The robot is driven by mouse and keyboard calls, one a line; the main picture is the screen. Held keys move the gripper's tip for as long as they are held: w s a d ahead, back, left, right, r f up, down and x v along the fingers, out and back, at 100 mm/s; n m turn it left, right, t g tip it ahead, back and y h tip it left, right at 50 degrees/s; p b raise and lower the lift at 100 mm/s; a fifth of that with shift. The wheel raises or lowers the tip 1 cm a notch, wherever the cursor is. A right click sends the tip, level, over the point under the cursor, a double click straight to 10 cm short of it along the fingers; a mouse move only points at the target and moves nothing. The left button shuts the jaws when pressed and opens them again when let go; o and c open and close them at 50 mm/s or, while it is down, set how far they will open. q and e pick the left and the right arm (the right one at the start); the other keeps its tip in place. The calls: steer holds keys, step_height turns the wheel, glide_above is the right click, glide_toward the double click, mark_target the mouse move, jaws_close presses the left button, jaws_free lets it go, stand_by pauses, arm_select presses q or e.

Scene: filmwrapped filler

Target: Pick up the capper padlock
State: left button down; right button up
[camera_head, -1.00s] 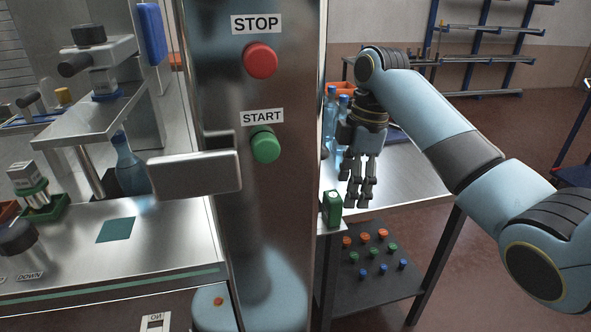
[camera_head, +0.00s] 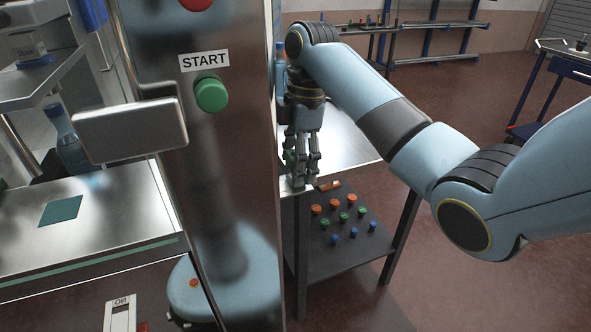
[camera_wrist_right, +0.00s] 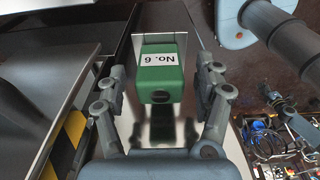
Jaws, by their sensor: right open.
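The padlock is a green block with a white label reading "No. 6". In the right wrist view the padlock (camera_wrist_right: 160,85) stands between the spread fingers of my right gripper (camera_wrist_right: 162,78), with a visible gap on each side. In the head view my right gripper (camera_head: 301,168) points down at the near edge of the metal table, and its fingers largely cover the padlock (camera_head: 297,183). My right gripper is open and not closed on it. My left gripper is not in view.
A steel column with a green START button (camera_head: 212,94) stands close left of my right gripper. A lower shelf (camera_head: 322,262) holds several coloured caps. A blue bottle (camera_head: 66,140) stands far left.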

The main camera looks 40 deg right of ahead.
steer(key=shift+f, duration=0.55)
steer(key=c, duration=1.4)
steer(key=shift+o, duration=0.2)
steer(key=shift+r, duration=0.1)
